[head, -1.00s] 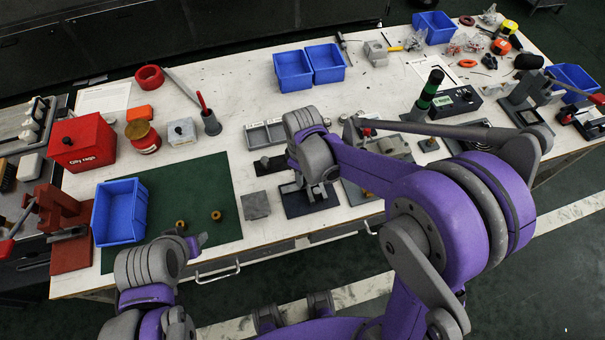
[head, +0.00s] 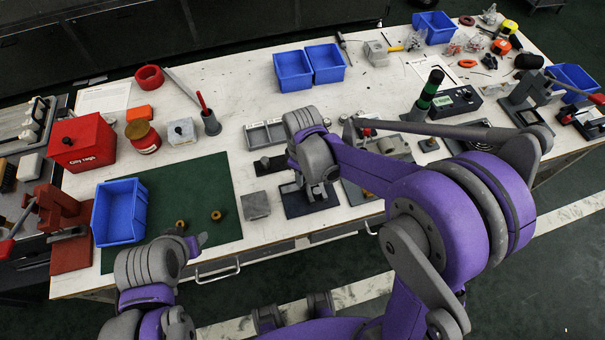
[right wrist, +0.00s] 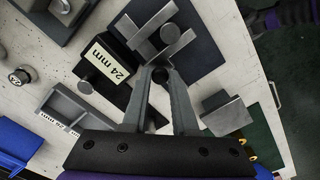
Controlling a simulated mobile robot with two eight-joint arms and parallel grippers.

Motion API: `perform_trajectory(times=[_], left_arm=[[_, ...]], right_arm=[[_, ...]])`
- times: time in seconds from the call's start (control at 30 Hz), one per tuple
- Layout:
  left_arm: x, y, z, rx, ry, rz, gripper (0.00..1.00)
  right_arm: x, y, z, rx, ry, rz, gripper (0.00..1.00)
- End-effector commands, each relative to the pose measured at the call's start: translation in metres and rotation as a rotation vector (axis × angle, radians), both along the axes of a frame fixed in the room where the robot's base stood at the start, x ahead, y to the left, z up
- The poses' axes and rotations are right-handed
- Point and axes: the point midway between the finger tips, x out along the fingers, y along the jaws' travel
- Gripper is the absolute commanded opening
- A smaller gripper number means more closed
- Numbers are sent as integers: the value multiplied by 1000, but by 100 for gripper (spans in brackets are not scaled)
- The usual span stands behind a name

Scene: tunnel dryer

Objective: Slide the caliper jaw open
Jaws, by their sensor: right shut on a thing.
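The caliper (right wrist: 165,38), with its grey bars, lies on a dark base plate (right wrist: 205,50) in the right wrist view. In the head view the base plate (head: 303,207) lies near the table's front edge, and my right arm partly hides the caliper. My right gripper (right wrist: 158,73) is shut on a small dark round knob of the caliper jaw, between its fingertips. In the head view my right gripper (head: 314,188) is seen from above, its fingertips mostly hidden. My left gripper (head: 197,241) is beside the front edge of the green mat, away from the caliper; its finger gap is unclear.
A black block marked 24 mm (right wrist: 103,62) lies close to my right gripper. A grey block (right wrist: 227,113) is on its other side; it also shows in the head view (head: 256,205). A grey divided tray (head: 265,133) stands behind. The green mat (head: 205,180) has free room.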

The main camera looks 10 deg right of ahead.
Motion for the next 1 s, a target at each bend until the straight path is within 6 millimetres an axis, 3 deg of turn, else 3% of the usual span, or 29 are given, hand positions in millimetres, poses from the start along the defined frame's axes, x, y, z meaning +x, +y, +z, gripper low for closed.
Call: perform_trajectory(times=[0.33, 0.57, 0.6, 0.77, 1.0], left_arm=[[-3, 0, -9, 0, 5, 0, 50], [-2, 0, -8, 0, 4, 0, 50], [-2, 0, -8, 0, 4, 0, 50], [-2, 0, -8, 0, 4, 0, 50], [-2, 0, -8, 0, 5, 0, 50]], right_arm=[[-1, 36, -1, 1, -1, 4, 0], [-1, 36, 0, 0, -1, 0, 0], [-1, 36, 0, 0, -1, 0, 28], [-1, 36, 0, 0, -1, 0, 56], [-1, 36, 0, 0, 0, 0, 56]])
